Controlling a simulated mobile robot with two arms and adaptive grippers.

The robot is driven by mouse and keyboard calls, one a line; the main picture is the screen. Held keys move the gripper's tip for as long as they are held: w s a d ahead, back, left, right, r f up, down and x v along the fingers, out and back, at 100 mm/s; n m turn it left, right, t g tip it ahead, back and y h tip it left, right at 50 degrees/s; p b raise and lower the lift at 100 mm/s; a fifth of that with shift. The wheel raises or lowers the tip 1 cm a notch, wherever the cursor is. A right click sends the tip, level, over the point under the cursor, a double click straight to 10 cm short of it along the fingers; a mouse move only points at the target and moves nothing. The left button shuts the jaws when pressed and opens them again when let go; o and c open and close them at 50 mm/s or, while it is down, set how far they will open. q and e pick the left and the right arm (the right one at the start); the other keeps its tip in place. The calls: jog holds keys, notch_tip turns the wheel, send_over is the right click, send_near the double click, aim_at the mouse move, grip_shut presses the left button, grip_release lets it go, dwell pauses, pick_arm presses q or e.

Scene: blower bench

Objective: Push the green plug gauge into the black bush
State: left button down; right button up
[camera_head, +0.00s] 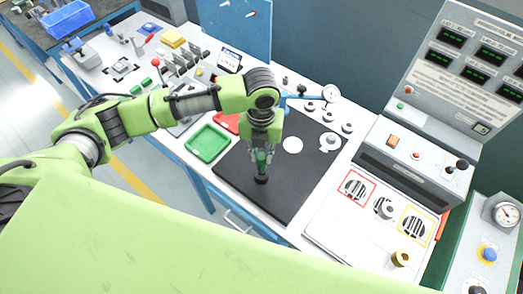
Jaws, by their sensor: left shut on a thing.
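The green plug gauge (261,159) is upright between the fingers of my left gripper (261,150), which is shut on it and points down over the black mat. The black bush (261,179) stands on the mat directly below the gauge. The gauge's lower end meets the top of the bush in this view; I cannot tell how far it is inside. The fingers hide part of the gauge. My right gripper is not in view.
A green tray (207,143) and a red tray (228,121) lie left of the black mat (300,176). A control panel (415,150) is at the right. The mat's front right is clear.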

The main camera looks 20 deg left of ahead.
pick_arm(q)
jog(key=shift+f+b, duration=0.6)
jog(key=shift+f, duration=1.1)
dwell(1.1)
jog(key=c, duration=1.8)
grip_release()
jog(key=shift+r, duration=0.15)
notch_tip(320, 180, up, 12)
jog(key=shift+f, duration=0.15)
